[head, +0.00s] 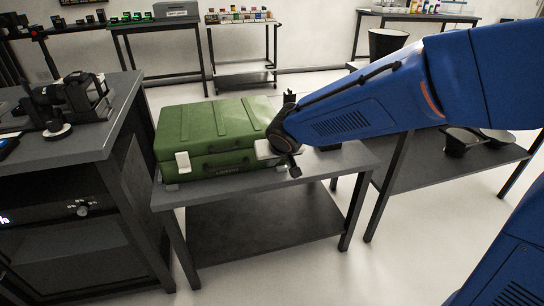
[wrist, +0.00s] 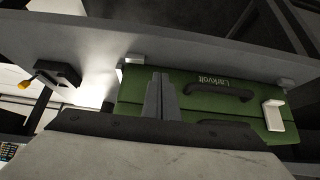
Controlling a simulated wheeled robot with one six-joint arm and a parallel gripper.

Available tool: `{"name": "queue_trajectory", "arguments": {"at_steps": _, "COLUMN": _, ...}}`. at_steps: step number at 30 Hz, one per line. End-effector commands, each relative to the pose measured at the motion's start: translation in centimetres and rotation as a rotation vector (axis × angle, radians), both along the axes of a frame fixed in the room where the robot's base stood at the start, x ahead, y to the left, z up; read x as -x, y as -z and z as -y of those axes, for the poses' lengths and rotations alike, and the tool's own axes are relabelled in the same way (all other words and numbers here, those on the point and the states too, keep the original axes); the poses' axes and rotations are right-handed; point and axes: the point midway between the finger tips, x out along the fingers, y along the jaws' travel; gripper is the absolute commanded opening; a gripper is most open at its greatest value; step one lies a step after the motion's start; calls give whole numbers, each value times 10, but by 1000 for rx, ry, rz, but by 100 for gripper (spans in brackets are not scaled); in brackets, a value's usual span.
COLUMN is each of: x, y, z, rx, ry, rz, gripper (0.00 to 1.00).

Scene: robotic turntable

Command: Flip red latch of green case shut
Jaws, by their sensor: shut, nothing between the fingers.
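The green case (head: 215,130) lies closed-looking on a dark table, and its front also shows upside down in the wrist view (wrist: 190,90). No red latch shows; a white latch (head: 183,162) sits at the left of its front, and this also shows in the wrist view (wrist: 273,115). My gripper (wrist: 158,76) is shut and empty, its fingers in front of the case's other side. In the head view it is at the right front of the case, largely hidden by my wrist. Any latch behind the fingers is hidden. I cannot tell whether the fingers touch the case.
The case stands on a small dark table (head: 330,161) with a lower shelf. A dark bench (head: 60,135) with camera gear adjoins at left. Another table (head: 440,172) with dark bowls stands at right. Open floor lies in front.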

Motion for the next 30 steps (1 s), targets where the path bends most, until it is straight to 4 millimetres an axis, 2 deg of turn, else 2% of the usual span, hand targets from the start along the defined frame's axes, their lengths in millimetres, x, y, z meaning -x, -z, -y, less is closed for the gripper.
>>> {"name": "queue_trajectory", "arguments": {"at_steps": 12, "x": -12, "y": 25, "z": -3, "rx": 1, "ry": 1, "rz": -1, "gripper": 0}}
{"name": "queue_trajectory", "arguments": {"at_steps": 30, "x": -13, "y": 26, "z": -4, "rx": 0, "ry": 0, "rz": 0, "gripper": 0}}
